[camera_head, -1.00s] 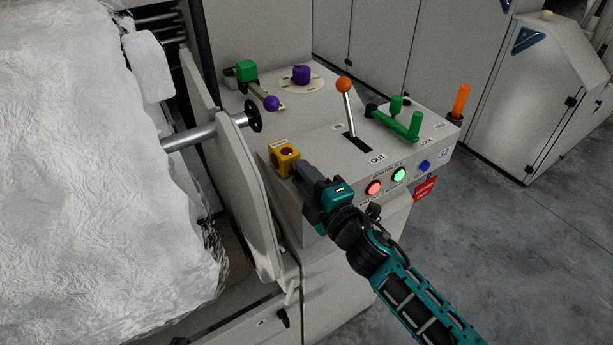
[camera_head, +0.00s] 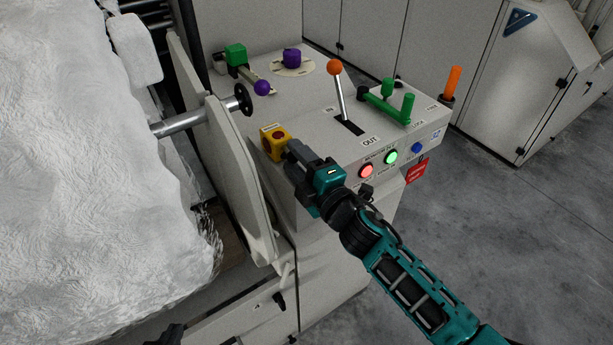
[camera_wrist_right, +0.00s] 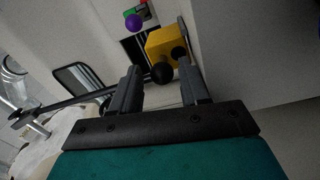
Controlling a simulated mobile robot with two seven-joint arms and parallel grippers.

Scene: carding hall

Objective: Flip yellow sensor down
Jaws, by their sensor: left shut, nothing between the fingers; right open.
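In the wrist view my right gripper (camera_wrist_right: 165,82) is open with nothing gripped. My left gripper (camera_head: 168,337) shows only as a dark tip at the bottom edge, away from the sensor.
The grey panel (camera_head: 310,118) also carries an orange-knobbed lever (camera_head: 338,90), green handles (camera_head: 388,105), a purple knob (camera_head: 291,58) and lit buttons (camera_head: 391,157). A handwheel (camera_head: 244,99) and a large white fibre roll (camera_head: 80,180) stand left. Floor at right is clear.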

